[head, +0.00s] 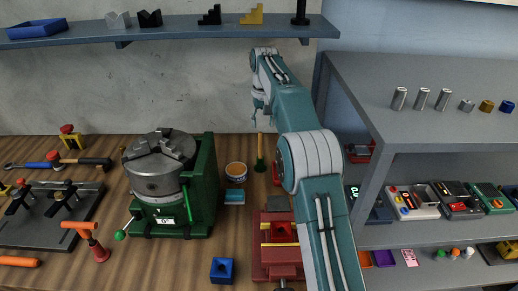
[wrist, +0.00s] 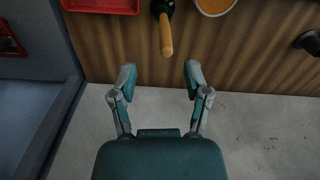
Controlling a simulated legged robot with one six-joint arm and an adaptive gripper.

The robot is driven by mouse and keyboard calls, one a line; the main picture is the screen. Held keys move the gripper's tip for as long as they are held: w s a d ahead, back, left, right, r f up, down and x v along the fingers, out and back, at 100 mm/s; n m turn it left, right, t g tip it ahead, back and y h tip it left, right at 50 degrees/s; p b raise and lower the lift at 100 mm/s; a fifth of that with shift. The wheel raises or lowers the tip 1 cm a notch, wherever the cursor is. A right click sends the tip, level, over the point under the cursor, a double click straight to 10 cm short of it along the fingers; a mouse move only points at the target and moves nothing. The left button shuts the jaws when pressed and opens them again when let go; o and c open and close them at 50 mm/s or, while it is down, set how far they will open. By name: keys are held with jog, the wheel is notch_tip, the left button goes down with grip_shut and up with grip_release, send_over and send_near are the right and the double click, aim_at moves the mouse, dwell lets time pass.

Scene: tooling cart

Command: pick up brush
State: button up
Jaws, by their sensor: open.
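The brush (head: 260,165) stands at the back of the wooden bench in the head view, with a green lower part and a yellowish wooden handle pointing up. In the wrist view the brush (wrist: 166,35) is at the top, its handle end just beyond the fingertips and its green part cut by the frame edge. My gripper (head: 261,112) is above the brush in the head view. In the wrist view my gripper (wrist: 159,75) has its fingers spread, with nothing between them. The handle lies roughly in line with the gap, apart from both fingers.
A bowl with orange contents (head: 236,172) stands close left of the brush. A green machine with a chuck (head: 160,170) is further left. A red vise (head: 277,250) is in front. A grey shelf unit (head: 430,100) stands right; a wall shelf (head: 180,33) hangs above.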

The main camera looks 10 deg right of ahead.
send_over(260, 158)
jog(key=shift+w+d+f, duration=0.1)
jog(key=shift+w+f, duration=0.1)
jog(key=shift+f, duration=1.7)
jog(key=shift+w+f, duration=0.15)
jog(key=shift+f, duration=1.75)
grip_shut()
